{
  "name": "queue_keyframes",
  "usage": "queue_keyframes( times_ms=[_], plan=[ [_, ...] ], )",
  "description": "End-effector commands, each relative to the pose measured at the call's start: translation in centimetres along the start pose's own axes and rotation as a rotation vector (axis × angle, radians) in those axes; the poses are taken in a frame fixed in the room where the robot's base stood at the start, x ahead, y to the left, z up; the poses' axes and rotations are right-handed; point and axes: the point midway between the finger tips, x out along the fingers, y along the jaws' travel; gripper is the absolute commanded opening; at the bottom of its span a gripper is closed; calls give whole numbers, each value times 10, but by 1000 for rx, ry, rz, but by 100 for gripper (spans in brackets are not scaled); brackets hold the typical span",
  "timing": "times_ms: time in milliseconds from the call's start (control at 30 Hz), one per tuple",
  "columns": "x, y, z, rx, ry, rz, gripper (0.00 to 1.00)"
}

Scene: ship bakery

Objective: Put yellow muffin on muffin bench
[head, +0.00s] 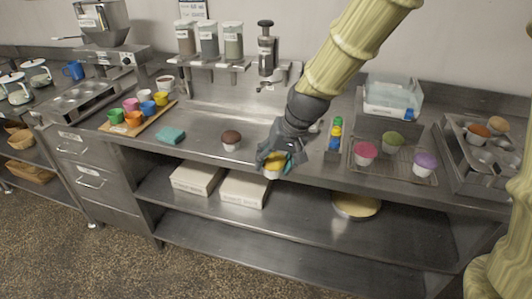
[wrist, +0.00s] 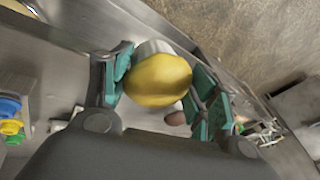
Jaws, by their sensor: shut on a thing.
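The yellow muffin (head: 273,172) is in a pale cup, held between the teal-padded fingers of my gripper (head: 272,163). In the wrist view the yellow muffin (wrist: 157,80) fills the space between the fingers (wrist: 160,88), tilted, its yellow top facing the camera. In the head view it appears at the front edge of the steel bench (head: 205,146); its height above the bench is hard to tell. A brown muffin (head: 231,140) stands on the bench to the left of my gripper. No label shows which surface is the muffin bench.
A wire rack (head: 405,172) at right bears pink (head: 365,153), green (head: 392,141) and purple (head: 425,164) muffins. Small bottles (head: 335,136) stand between my gripper and the rack. A teal cloth (head: 171,135) and a board of coloured cups lie left. Bench around the brown muffin is clear.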

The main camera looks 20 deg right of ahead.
Motion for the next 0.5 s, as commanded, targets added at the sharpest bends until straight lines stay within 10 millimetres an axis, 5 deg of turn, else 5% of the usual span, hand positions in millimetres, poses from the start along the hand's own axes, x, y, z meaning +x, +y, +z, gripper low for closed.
queue_keyframes(
  times_ms=[500],
  plan=[
    [35,-1,-95,0,0,1,46]
  ],
)
